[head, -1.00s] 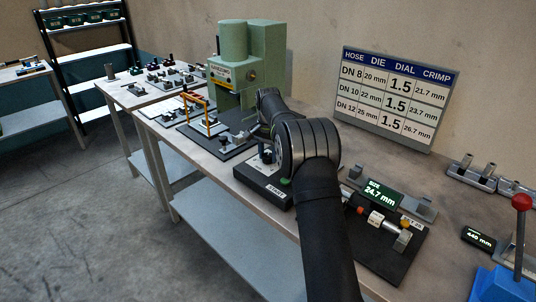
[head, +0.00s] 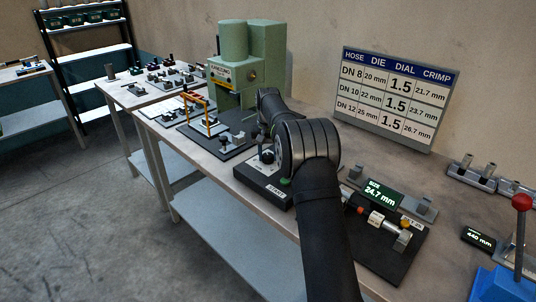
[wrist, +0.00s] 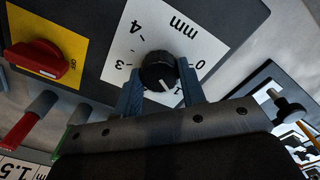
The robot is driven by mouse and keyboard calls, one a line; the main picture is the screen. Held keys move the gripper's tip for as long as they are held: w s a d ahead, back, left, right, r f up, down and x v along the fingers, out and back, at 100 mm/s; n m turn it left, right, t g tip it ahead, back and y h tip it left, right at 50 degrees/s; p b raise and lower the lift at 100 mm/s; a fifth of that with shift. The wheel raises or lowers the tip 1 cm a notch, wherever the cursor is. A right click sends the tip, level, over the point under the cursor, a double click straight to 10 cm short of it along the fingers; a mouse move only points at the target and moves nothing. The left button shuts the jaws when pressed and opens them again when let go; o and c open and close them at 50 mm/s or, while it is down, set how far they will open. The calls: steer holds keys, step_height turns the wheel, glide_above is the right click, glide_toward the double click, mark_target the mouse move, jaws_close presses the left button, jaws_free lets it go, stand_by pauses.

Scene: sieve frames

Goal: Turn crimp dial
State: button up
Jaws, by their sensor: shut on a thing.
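The crimp dial (wrist: 157,66) is a round black knob with a white pointer line, on a white scale plate (wrist: 205,47) marked "mm". The 0, 1, 3 and 4 show; the mark for 2 is hidden by my gripper. The pointer is toward the lower right, close to the partly hidden 1. My gripper (wrist: 160,77) has its two blue-grey fingers on opposite sides of the knob, shut on it. In the head view my gripper (head: 263,146) is over the control box (head: 262,188), and the arm hides much of it.
A red switch (wrist: 36,60) on a yellow plate and red and green buttons are beside the dial. The green press (head: 240,65) stands behind. A chart (head: 395,97) lists dial 1.5 for each hose. A size readout (head: 382,193) shows 24.7 mm at right.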

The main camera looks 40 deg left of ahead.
mark_target(268, 155)
steer(key=n, duration=0.5)
steer(key=shift+n, duration=0.3)
stand_by(0.5)
steer(key=o, duration=1)
step_height(268, 155, up, 17)
steer(key=shift+r, duration=0.2)
stand_by(0.4)
